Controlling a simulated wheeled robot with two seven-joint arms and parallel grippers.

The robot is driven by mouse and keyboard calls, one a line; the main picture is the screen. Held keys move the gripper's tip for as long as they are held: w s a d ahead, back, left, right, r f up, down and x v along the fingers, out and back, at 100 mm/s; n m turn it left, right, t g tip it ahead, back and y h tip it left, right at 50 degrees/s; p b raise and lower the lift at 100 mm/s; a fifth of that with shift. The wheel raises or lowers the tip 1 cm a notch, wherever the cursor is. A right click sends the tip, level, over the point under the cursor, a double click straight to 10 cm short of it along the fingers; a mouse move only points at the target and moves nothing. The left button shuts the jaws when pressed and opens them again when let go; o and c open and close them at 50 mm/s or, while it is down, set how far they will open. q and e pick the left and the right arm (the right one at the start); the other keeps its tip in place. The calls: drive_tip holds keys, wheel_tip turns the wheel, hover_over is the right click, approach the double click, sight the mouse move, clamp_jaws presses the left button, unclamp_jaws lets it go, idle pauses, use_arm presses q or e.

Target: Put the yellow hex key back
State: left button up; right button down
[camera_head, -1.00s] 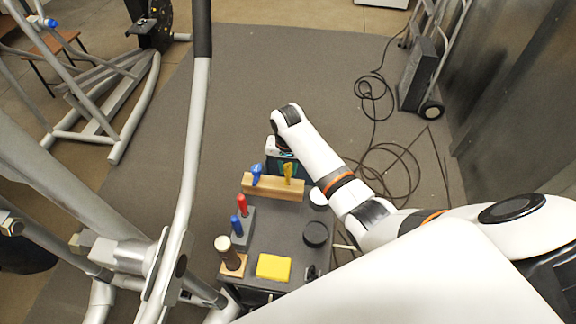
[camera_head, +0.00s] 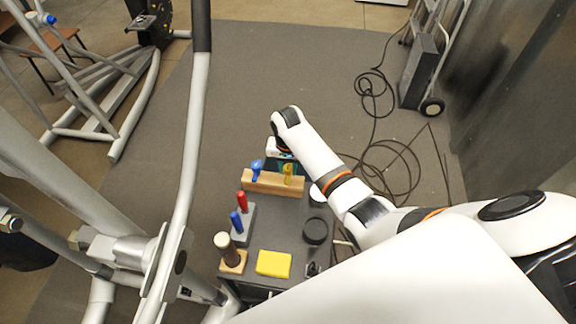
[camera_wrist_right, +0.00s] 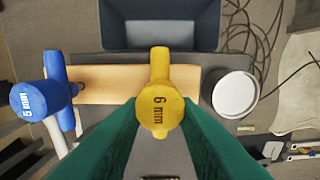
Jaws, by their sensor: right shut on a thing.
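The yellow hex key (camera_wrist_right: 159,101), marked 6 mm, has its T-handle between the green fingers of my right gripper (camera_wrist_right: 160,118) in the right wrist view. The gripper is shut on it. In the head view the yellow handle (camera_head: 288,169) stands upright over the right part of the wooden holder (camera_head: 273,185); whether its shaft is seated in a hole is hidden. My right gripper (camera_head: 284,159) points down there, partly covered by my wrist. The blue 5 mm hex key (camera_head: 256,170) stands in the holder to the left. My left gripper is not in view.
The dark cart top also bears red and blue screwdrivers (camera_head: 240,207), a brown-handled tool (camera_head: 228,248), a yellow block (camera_head: 273,263) and a black round lid (camera_head: 315,231). A blue-grey bin (camera_wrist_right: 160,36) lies beyond the holder. Grey machine tubes (camera_head: 190,150) rise at left.

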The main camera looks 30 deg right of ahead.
drive_tip(key=shift+f, duration=0.35)
drive_tip(key=c, duration=1)
unclamp_jaws()
drive_tip(key=shift+c, duration=0.2)
wheel_tip(320, 180, up, 12)
drive_tip(key=b, duration=0.1)
drive_tip(key=shift+b, duration=0.35)
